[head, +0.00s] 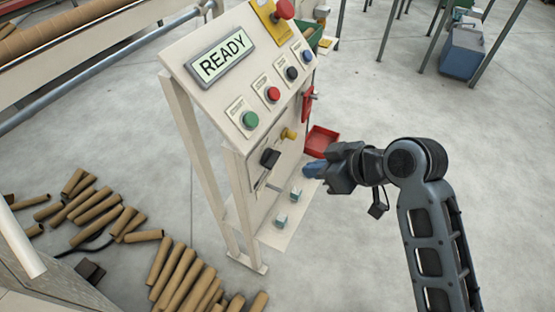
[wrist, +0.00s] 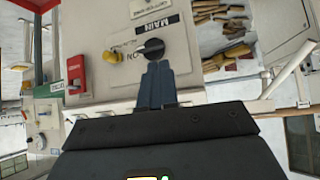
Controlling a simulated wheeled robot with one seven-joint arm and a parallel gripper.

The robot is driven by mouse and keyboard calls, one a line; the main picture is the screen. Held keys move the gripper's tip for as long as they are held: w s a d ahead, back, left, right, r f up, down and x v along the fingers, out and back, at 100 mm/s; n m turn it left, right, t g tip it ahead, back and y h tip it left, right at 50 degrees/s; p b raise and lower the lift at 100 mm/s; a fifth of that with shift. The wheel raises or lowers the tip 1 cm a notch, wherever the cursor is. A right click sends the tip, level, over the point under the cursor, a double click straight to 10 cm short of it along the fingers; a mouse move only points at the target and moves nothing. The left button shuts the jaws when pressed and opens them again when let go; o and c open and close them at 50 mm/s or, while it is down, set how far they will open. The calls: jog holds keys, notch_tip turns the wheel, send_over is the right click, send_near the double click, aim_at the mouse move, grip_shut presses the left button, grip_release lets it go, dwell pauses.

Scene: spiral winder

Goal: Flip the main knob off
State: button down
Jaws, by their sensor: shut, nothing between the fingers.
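The main knob is a black rotary knob (wrist: 152,47) on the cream panel, beside a black MAIN label (wrist: 156,25) in the wrist view. Its pale mark seems to point toward the ON lettering. In the head view it appears to be the black knob (head: 270,158) on the lower front of the stand. My gripper (wrist: 159,64) is shut and empty, its blue fingertips just below the knob in the wrist view. Contact cannot be told there. In the head view my gripper (head: 307,170) is right of the knob, with a visible gap.
A yellow knob (head: 289,134) and a red handle (head: 307,104) are near the black knob. Above are green (head: 250,120) and red (head: 272,94) buttons and a READY display (head: 221,63). Cardboard tubes (head: 184,278) cover the floor at left.

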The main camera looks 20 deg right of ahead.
jog(key=w+r+n+g+y, duration=0.1)
jog(key=w+r+n, duration=0.1)
jog(key=w+r, duration=0.2)
jog(key=shift+r, duration=0.6)
jog(key=shift+d, duration=0.1)
send_over(267, 165)
jog(key=s+d, duration=0.2)
jog(key=s, duration=0.1)
notch_tip(267, 165, down, 6)
jog(key=shift+w+f+p, duration=0.2)
jog(key=shift+f, duration=1.1)
jog(key=shift+w+f+p, duration=0.2)
jog(key=shift+f, duration=1.1)
